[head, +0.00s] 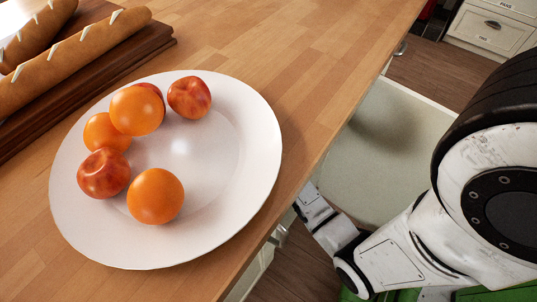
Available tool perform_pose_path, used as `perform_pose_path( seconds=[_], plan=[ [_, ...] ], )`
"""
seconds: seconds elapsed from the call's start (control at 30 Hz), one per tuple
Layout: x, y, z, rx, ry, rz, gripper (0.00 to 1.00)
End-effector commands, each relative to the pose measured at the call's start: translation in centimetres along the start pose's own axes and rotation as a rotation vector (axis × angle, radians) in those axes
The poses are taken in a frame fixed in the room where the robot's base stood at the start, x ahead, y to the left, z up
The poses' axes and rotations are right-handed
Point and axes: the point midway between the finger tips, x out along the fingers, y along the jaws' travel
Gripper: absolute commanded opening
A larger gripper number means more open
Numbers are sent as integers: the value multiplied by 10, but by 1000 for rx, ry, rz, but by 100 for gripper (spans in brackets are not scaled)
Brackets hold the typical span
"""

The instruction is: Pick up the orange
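Three oranges sit on a large white plate (235,200) on the wooden counter. The front orange (155,196) stands a little apart, towards the plate's near side. A second orange (138,110) is at the back left and looks raised against its neighbours. A third orange (104,133) is just left of and below it, partly hidden. My arm shows at the right, beyond the counter's edge. The last visible part of it meets the counter edge, and my gripper cannot be seen.
Red-orange, peach-like fruits share the plate: one at the back (189,97), one at the left (104,173), one mostly hidden behind the raised orange. Bread loaves (75,57) lie on a dark board (105,65) at upper left. The counter (290,60) is clear behind the plate.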

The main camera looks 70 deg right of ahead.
Motion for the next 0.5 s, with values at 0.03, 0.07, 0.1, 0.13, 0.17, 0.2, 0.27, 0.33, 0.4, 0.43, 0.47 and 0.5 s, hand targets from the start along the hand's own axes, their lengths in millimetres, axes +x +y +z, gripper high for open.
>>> perform_pose_path(
  seconds=[0.03,0.07,0.1,0.13,0.17,0.2,0.27,0.33,0.4,0.43,0.47,0.5],
  plan=[
    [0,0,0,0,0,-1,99],
    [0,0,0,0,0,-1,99],
    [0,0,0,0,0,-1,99],
    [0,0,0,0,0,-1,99],
    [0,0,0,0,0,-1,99],
    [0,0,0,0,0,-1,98],
    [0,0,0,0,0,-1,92],
    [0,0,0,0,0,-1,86],
    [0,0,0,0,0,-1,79],
    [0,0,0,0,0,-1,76],
    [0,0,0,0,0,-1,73],
    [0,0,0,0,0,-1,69]
  ],
)
